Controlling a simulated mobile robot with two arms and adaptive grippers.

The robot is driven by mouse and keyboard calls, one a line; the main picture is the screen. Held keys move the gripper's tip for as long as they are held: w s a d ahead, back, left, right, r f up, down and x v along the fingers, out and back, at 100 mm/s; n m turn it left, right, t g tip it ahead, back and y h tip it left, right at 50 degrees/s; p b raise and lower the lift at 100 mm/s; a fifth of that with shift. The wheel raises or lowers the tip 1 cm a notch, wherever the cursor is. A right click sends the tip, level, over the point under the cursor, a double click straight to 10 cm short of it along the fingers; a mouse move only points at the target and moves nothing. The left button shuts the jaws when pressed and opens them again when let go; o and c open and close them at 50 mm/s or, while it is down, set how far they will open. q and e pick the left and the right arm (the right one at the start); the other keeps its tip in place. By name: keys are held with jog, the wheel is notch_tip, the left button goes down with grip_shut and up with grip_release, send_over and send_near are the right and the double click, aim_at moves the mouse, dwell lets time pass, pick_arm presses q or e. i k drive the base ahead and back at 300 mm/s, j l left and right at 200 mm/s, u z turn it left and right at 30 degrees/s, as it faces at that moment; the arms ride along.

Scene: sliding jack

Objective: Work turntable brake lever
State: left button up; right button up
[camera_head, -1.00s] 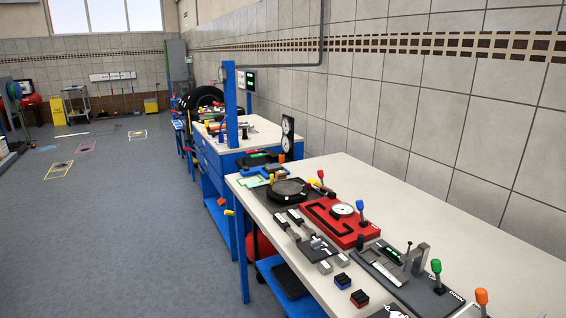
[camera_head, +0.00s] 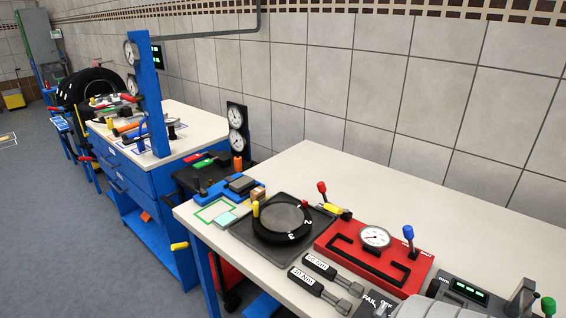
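The turntable (camera_head: 281,223) is a dark round disc with white numbers on its rim. It sits on a square black plate (camera_head: 249,241) on the near workbench. A short yellow peg (camera_head: 256,209) stands at its left edge. A lever with a red knob (camera_head: 322,187) stands behind the plate's right corner, by a yellow-and-black handle (camera_head: 333,209). I cannot tell for certain which of these is the brake lever. Neither gripper is in view, and nothing is seen touching the turntable.
A red panel (camera_head: 330,248) with a gauge and blue-knobbed lever (camera_head: 408,234) stands right of the turntable. Two torque wrenches (camera_head: 320,290) lie in front. Dial gauges (camera_head: 237,130) stand behind. The bench top (camera_head: 330,165) toward the wall is clear.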

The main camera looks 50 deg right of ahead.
aim_at(321, 187)
jog(key=i, duration=1.8)
jog(key=i+z, duration=0.25)
jog(key=i, duration=0.15)
jog(key=i+j+z, duration=0.25)
jog(key=i, duration=0.15)
jog(key=i+j+z, duration=0.25)
jog(key=i, duration=0.15)
jog(key=l+z, duration=0.1)
jog(key=z, duration=1.9)
